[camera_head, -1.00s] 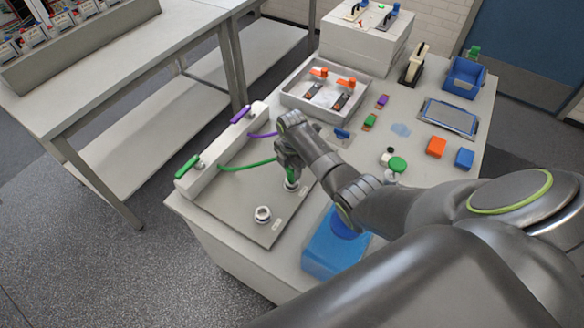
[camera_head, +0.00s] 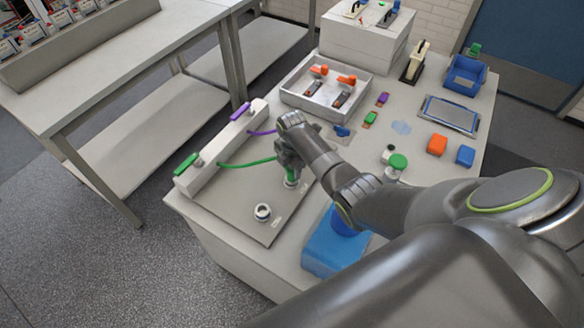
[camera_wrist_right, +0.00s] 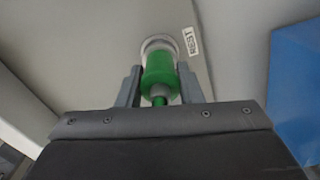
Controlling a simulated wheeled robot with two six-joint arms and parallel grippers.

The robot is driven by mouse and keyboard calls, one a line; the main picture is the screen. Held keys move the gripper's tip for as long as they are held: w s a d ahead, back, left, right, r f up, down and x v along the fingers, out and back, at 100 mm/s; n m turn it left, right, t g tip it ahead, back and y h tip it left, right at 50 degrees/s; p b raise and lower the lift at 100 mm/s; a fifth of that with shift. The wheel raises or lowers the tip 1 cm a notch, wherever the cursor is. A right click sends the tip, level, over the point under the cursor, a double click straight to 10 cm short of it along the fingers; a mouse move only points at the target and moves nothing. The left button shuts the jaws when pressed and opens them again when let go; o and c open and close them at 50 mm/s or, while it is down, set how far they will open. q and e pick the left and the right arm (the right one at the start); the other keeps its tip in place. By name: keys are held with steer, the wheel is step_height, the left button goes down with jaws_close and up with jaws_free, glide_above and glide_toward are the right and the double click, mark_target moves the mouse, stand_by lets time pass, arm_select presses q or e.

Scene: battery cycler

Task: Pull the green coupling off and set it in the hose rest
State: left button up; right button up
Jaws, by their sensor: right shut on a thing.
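My right gripper (camera_head: 290,174) is shut on the green coupling (camera_head: 291,175) at the right-hand round socket of the grey plate. In the right wrist view, the fingers (camera_wrist_right: 160,88) flank the green coupling (camera_wrist_right: 158,72), whose far end meets a pale ring (camera_wrist_right: 158,43). A label (camera_wrist_right: 192,41) beside that ring appears to read REST. Whether the coupling is fully seated cannot be told. The green hose (camera_head: 245,162) runs from the gripper to the white rail. The other socket (camera_head: 262,211) is empty. My left gripper is out of view.
The white rail (camera_head: 222,150) carries a green handle (camera_head: 186,163) and a purple handle (camera_head: 240,111), with a purple hose (camera_head: 262,132). A blue container (camera_head: 333,250) stands right of the plate. A grey tray (camera_head: 292,101) with orange-handled items lies behind.

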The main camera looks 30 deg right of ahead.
steer(key=o, duration=1.7)
step_height(320, 180, up, 17)
steer(key=shift+r, duration=0.2)
